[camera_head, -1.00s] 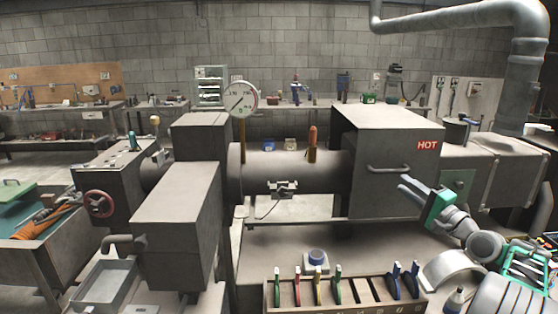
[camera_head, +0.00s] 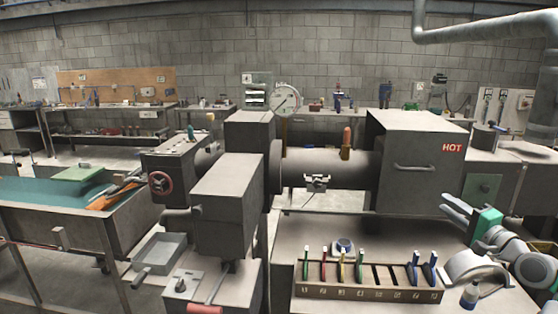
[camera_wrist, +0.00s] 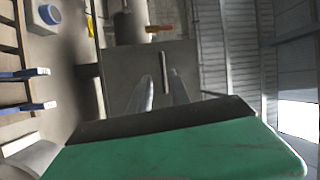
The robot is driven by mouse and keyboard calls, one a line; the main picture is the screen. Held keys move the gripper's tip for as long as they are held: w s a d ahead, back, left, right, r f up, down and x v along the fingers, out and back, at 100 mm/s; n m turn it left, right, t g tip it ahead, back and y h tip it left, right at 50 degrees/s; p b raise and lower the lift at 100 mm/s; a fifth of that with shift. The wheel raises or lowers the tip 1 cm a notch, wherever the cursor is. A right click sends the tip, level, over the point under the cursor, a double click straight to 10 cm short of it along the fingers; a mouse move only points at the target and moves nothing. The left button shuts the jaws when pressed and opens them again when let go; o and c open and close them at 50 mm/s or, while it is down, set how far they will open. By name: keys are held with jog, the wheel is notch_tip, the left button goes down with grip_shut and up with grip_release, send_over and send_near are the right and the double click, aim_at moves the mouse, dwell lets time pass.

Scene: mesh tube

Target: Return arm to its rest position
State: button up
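My gripper (camera_head: 444,204) is at the lower right of the head view, in front of the right side of the big grey box marked HOT (camera_head: 415,160). It has a green body and two pale fingers. In the wrist view my gripper (camera_wrist: 161,78) shows its two fingers apart with nothing between them. They point toward a grey face with a bar handle. My arm bends behind the green body at the right edge of the picture. The rest position itself is not marked in any view.
A slotted rack (camera_head: 368,293) with coloured levers stands on the front bench, near a blue button (camera_head: 343,246). A green-lined bin (camera_head: 40,205) stands at the left. Floor shows at lower left.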

jog(key=w+a+f+n+g, duration=0.1)
jog(key=w+a+n+g, duration=0.1)
jog(key=a, duration=0.5)
jog(key=w+a+f+n+g, duration=0.2)
jog(key=a, duration=0.4)
jog(key=s+a+f+n+g+h, duration=0.1)
jog(key=s+a+f+n+g, duration=0.15)
jog(key=a, duration=0.55)
jog(key=s+a+f+n+g, duration=0.2)
jog(key=s+a+f, duration=0.15)
jog(key=a, duration=0.35)
jog(key=s+a+f+n+g+h, duration=0.1)
jog(key=s+a+f+g, duration=0.1)
jog(key=s, duration=0.6)
jog(key=s+a+f+n+g+h, duration=0.1)
jog(key=s+a+f+n+g, duration=0.1)
jog(key=s+f, duration=0.3)
jog(key=s+a+f+n+g+h, duration=0.1)
jog(key=s+a+f+n+g, duration=0.1)
jog(key=s, duration=1)
jog(key=shift+s+a+f+g+h, duration=0.35)
jog(key=shift+a+f, duration=0.2)
jog(key=shift+f, duration=0.3)
jog(key=shift+w+n, duration=0.1)
jog(key=shift+n, duration=0.15)
